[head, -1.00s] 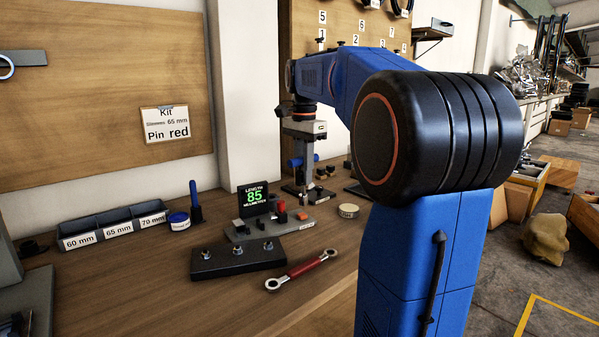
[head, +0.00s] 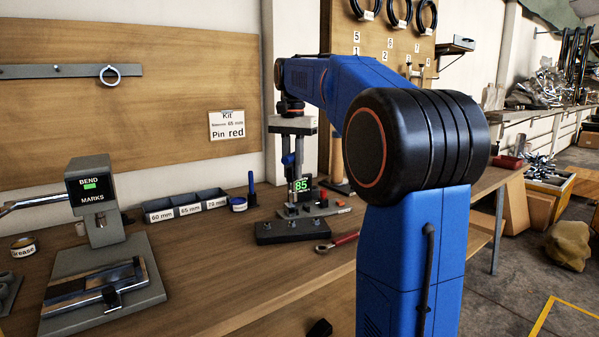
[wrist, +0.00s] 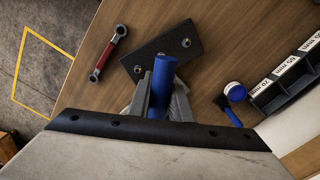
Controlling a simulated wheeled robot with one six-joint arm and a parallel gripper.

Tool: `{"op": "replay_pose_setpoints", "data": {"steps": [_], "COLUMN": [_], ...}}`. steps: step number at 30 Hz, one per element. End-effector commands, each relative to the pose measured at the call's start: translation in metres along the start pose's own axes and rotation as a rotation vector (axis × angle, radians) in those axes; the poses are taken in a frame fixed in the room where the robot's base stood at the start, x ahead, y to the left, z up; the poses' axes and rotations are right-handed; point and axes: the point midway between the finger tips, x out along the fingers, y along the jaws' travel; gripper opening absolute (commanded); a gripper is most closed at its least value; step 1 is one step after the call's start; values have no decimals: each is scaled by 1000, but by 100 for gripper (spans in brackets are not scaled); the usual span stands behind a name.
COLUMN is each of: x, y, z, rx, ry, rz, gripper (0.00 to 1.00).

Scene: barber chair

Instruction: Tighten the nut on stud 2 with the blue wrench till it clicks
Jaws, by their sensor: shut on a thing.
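My gripper (head: 292,168) is shut on the blue wrench (wrist: 162,88), whose thick blue handle stands between the jaws in the wrist view. The black stud block (head: 312,234) lies on the bench, below and close to the gripper. It also shows in the wrist view (wrist: 165,42), with studs and nuts on top; the blue handle stands over its near edge. I cannot read which stud is number 2. The wrench's working end is hidden, so I cannot tell whether it touches a nut. A red-handled wrench (head: 340,242) lies beside the block, also in the wrist view (wrist: 110,52).
A length display (head: 302,185) reading 85 stands behind the block. Labelled bins (head: 187,206), a blue-lidded tin (head: 238,204) and an upright blue-handled item (head: 252,190) stand to its left. A bend press (head: 100,235) stands far left. The front bench is mostly clear.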

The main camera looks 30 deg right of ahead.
Motion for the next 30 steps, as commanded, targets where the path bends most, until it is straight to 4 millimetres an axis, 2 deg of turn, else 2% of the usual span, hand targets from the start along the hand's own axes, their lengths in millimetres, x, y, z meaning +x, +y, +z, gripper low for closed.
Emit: {"op": "replay_pose_setpoints", "data": {"steps": [16, 30], "x": [1, 26], "y": [-1, -1], "z": [0, 0], "rx": [-9, -9], "ry": [1, 0], "rz": [-1, 0], "gripper": [0, 0]}}
